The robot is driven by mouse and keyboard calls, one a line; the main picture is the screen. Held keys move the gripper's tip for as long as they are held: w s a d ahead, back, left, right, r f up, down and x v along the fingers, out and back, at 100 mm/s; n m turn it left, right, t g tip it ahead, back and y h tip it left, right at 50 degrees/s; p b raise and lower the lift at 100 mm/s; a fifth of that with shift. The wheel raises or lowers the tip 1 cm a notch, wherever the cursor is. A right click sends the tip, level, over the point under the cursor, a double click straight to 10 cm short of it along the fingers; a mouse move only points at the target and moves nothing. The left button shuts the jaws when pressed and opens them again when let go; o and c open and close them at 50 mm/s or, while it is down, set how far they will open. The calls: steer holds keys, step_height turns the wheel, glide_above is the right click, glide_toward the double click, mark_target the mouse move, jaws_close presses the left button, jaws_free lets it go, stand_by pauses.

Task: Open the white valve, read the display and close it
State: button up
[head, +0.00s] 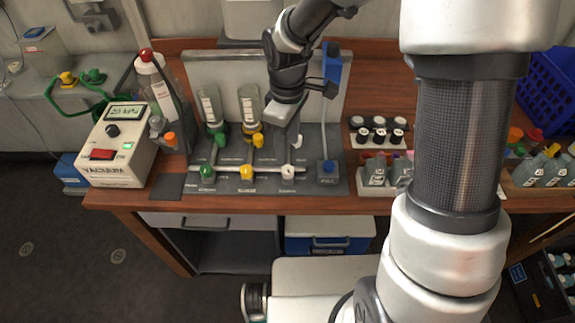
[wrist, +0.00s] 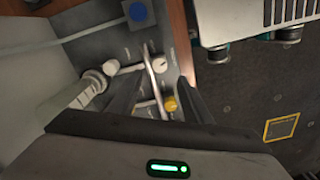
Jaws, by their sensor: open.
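The white valve (head: 288,172) sits at the right end of the front row on the grey valve panel (head: 232,184), beside a yellow valve (head: 247,172) and a green valve (head: 207,172). My gripper (head: 292,138) is open above the panel's right part, pointing down behind the white valve. In the wrist view, its dark fingers stand apart on both sides of the metal pipe, with the white valve (wrist: 160,65) near the fingertips. I cannot tell whether they touch. The display (head: 126,112) on the vacuum box appears to read 20 kPa.
A blue-capped fitting (head: 328,168) stands right of the white valve. A red-capped bottle (head: 150,75) stands left of the panel. Small black-capped vials (head: 378,130) and a bottle rack (head: 375,192) sit to the right. The bench's front edge is close to the panel.

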mark_target(287, 169)
step_height(287, 169, down, 9)
steer(key=shift+f+b, duration=0.1)
steer(key=shift+b, duration=0.2)
steer(key=c, duration=1.1)
steer(key=shift+o, duration=0.2)
steer(key=shift+f+m+b, duration=0.1)
steer(key=shift+m+b, duration=0.45)
steer(key=shift+m, duration=0.25)
steer(key=m, duration=0.2)
steer(key=shift+m+b, duration=0.4)
steer(key=shift+r, duration=0.2)
steer(key=o, duration=1.1)
steer(key=shift+c, duration=0.2)
